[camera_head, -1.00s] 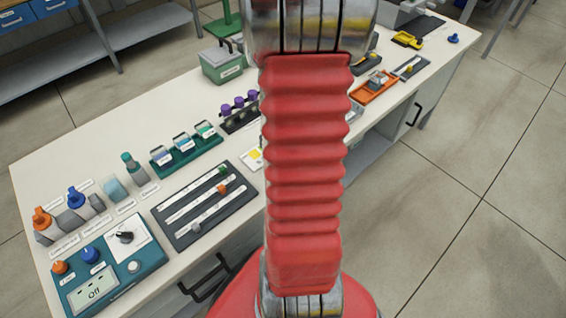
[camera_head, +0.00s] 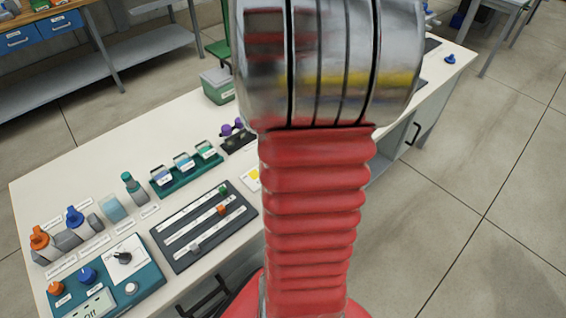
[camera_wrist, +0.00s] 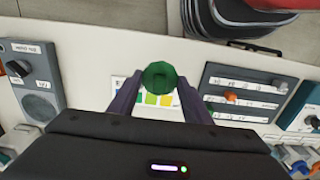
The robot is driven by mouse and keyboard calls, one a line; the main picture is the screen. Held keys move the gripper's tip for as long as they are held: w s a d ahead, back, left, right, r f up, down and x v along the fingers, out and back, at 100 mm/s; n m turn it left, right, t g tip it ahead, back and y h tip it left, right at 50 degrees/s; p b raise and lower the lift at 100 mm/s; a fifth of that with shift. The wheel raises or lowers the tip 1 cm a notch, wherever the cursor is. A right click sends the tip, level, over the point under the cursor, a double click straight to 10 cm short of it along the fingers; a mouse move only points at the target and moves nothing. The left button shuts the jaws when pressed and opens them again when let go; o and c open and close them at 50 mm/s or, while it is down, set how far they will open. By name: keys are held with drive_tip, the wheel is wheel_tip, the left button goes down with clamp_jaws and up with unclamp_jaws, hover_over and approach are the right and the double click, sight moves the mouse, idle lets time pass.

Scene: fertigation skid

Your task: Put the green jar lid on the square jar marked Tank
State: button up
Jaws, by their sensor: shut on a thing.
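The green jar lid (camera_wrist: 159,75) is held between the two dark fingers of my gripper (camera_wrist: 159,80) in the wrist view. It hangs above the bench, over a white card with coloured patches. In the head view my arm hides the gripper and the lid. A pale blue, clear-sided squarish jar (camera_head: 112,208) without a visible lid stands in the left row on the bench, beside a green-topped bottle (camera_head: 132,187). Its label is too small to read, so I cannot confirm that it is marked Tank.
A dark slider panel (camera_head: 204,226) lies in front of the jar row. A teal control box (camera_head: 130,275) stands at the front left. Behind are a green rack of small jars (camera_head: 185,172) and a green box (camera_head: 217,86). Orange and blue capped bottles stand at the far left.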

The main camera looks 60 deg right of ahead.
drive_tip(key=shift+r, duration=0.1)
idle(0.3)
drive_tip(key=shift+r, duration=0.95)
